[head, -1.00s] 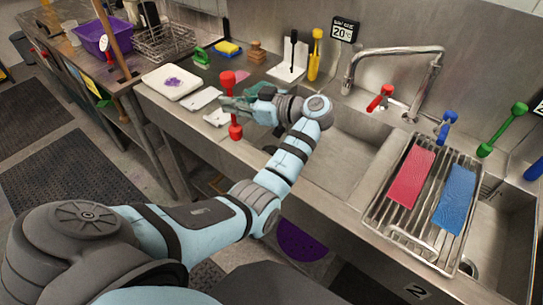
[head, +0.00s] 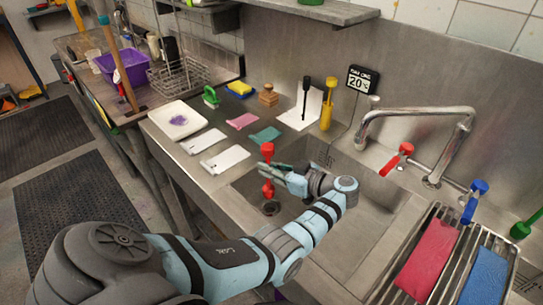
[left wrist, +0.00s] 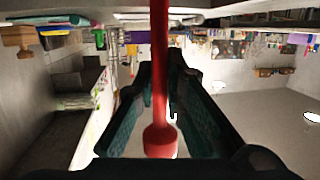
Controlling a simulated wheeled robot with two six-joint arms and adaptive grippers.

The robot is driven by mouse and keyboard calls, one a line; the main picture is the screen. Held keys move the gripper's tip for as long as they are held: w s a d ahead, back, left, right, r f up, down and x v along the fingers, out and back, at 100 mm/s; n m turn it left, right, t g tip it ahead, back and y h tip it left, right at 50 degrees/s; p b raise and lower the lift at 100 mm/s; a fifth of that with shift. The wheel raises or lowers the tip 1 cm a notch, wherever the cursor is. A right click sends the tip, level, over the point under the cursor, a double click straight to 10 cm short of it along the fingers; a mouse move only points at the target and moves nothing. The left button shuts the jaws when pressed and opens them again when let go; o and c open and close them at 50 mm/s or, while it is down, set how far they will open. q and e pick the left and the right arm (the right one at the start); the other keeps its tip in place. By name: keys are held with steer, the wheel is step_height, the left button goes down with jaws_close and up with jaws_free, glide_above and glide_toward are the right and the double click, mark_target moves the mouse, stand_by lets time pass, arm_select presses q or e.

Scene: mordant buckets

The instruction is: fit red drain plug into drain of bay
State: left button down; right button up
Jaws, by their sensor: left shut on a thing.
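The red drain plug (head: 267,150) is a red rod with a thick knob at the top and a thicker lower end. My left gripper (head: 280,176) is shut on it and holds it upright over the left sink bay (head: 343,227). The bay's round dark drain (head: 270,208) shows just below the plug's lower end; I cannot tell the gap between them. In the left wrist view the red rod (left wrist: 160,85) runs between the two dark fingers (left wrist: 158,108). The fingers and forearm hide part of the bay floor. My right gripper is not in view.
A tap (head: 418,112) with red (head: 397,160) and blue (head: 475,200) handles stands behind the bay. A rack with a red cloth (head: 427,257) and a blue cloth (head: 484,282) is at right. Cards, cloths and a white tray (head: 178,120) lie on the left counter.

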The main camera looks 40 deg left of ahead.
mark_target(271, 189)
arm_select(q)
steer(key=f+b, duration=0.1)
steer(key=f, duration=0.2)
steer(key=f+b, duration=0.2)
steer(key=f, duration=0.1)
steer(key=f+b, duration=0.1)
steer(key=f, duration=0.2)
steer(key=shift+w+f, duration=0.3)
steer(key=shift+w, duration=0.1)
steer(key=shift+s+r, duration=0.15)
steer(key=shift+s, duration=0.05)
steer(key=c, duration=1.7)
jaws_free()
steer(key=shift+w, duration=0.15)
steer(key=b+v, duration=0.4)
steer(key=v, duration=0.8)
steer(key=shift+r+b, duration=0.1)
steer(key=shift+b, duration=0.25)
